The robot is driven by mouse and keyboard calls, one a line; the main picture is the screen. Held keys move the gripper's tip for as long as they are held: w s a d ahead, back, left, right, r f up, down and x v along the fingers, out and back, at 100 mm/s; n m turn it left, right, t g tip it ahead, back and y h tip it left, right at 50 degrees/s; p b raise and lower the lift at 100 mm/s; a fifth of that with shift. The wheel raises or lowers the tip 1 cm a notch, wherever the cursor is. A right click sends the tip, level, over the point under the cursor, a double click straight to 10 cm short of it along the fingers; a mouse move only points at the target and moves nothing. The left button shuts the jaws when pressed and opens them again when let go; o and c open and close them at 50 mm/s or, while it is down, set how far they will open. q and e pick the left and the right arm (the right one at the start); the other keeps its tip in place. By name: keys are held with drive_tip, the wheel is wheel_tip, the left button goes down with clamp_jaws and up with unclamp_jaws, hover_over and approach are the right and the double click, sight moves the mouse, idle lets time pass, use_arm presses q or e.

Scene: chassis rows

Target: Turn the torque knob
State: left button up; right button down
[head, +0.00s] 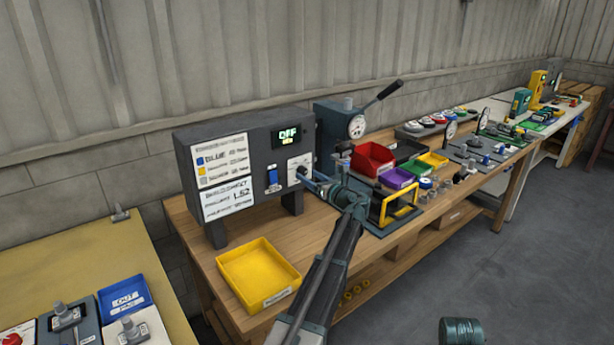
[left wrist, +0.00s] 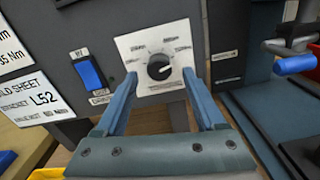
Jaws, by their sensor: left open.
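The torque knob (left wrist: 159,67) is a round black knob with a pale pointer mark on a white dial plate (left wrist: 140,42). It sits on the front of the dark grey control box (head: 245,143). In the left wrist view my left gripper (left wrist: 159,78) is open, with its blue fingers on either side of the knob and apart from it. In the head view the left gripper (head: 308,178) reaches the dial plate and hides the knob. A blue switch (left wrist: 88,73) is left of the dial. The box display (head: 287,135) reads OFF.
A yellow tray (head: 260,295) stands on the wooden bench in front of the box. A gauge press with a lever (head: 340,122) stands right of the box. A yellow-handled fixture (head: 398,203) and red, purple and green bins are further right.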

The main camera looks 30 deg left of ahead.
use_arm(q)
drive_tip(key=shift+x, duration=0.9)
clamp_jaws()
